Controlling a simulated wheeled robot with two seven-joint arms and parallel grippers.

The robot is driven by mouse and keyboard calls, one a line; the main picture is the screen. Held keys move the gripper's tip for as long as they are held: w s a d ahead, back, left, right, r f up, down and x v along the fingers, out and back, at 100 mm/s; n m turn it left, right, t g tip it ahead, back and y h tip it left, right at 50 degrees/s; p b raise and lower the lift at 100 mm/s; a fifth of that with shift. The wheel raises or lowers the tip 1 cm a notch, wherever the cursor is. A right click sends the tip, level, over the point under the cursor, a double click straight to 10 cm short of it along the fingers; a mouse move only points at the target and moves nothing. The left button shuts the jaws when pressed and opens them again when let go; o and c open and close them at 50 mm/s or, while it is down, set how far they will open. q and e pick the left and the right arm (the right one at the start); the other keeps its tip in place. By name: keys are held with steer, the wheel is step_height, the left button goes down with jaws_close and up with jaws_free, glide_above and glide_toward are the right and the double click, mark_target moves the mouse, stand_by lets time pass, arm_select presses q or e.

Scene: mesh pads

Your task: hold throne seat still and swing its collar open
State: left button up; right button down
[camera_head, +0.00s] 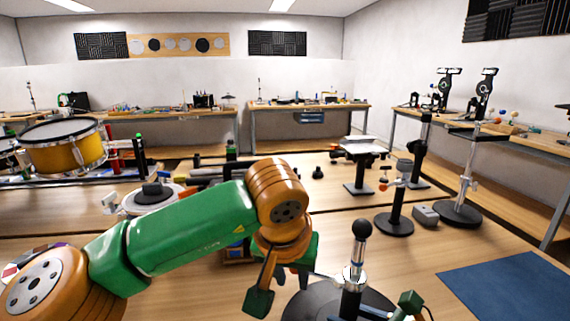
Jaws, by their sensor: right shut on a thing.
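The throne seat (300,308) is a dark round disc at the bottom centre, cut by the frame edge. A thin bright rod sticks out left from the collar. My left gripper (279,290) hangs left of the post with its fingers apart; I see nothing between them, and contact with the rod is unclear. My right gripper (402,306) is at the seat's right side, shut on what looks like the seat; the grip itself is partly out of frame.
A blue mat (512,286) lies at the right on the wooden table. A black stand (394,222) and a grey block (425,216) stand behind the seat. A yellow drum (70,152) is at the left.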

steer(key=shift+s+f, duration=0.1)
steer(key=shift+f, duration=0.25)
steer(key=c, duration=0.8)
jaws_free()
steer(key=shift+r, duration=0.15)
arm_select(q)
steer(key=v, duration=1.1)
steer(key=shift+r, duration=0.4)
arm_select(e)
steer(key=o, duration=0.4)
steer(key=shift+w, duration=0.2)
arm_select(q)
steer(key=shift+s, duration=0.2)
arm_select(e)
steer(key=shift+o, duration=0.2)
